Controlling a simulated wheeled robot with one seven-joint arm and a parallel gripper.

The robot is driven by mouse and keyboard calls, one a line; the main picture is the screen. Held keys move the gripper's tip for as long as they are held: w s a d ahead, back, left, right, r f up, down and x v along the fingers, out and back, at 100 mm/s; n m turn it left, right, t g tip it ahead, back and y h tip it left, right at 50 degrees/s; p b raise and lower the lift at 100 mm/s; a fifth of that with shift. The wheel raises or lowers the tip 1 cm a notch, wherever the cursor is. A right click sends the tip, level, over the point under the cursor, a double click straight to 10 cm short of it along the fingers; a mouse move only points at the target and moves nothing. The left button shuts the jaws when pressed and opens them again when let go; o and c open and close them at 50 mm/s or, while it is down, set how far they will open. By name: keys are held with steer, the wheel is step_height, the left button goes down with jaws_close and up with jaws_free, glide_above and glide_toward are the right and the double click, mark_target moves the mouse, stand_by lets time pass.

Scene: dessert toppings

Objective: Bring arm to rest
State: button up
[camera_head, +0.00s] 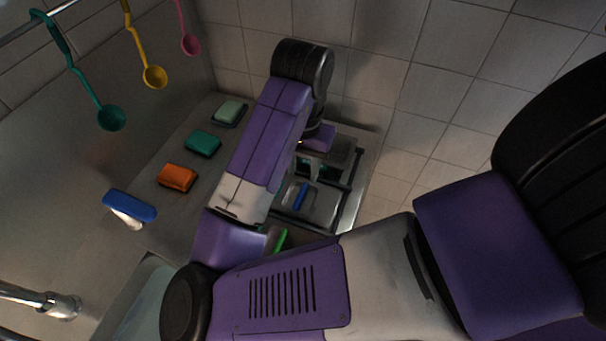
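My purple, white and black arm fills the middle and right of the head view. It folds at the lower left, runs up over the counter, and bends down again at its black upper joint. My gripper (313,165) hangs below that joint, partly hidden behind the arm, above the dark trays on the counter. Its fingers are small and dim here, and I cannot tell how far apart they are or whether they touch anything.
The counter (172,220) holds a pale green block (230,111), a teal block (202,143), an orange block (178,177) and a blue-topped item (129,205). A tray with a blue handle (300,195) lies right of my arm. Ladles hang upper left; a faucet (60,304) is lower left.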

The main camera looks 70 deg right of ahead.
steer(key=shift+r, duration=0.95)
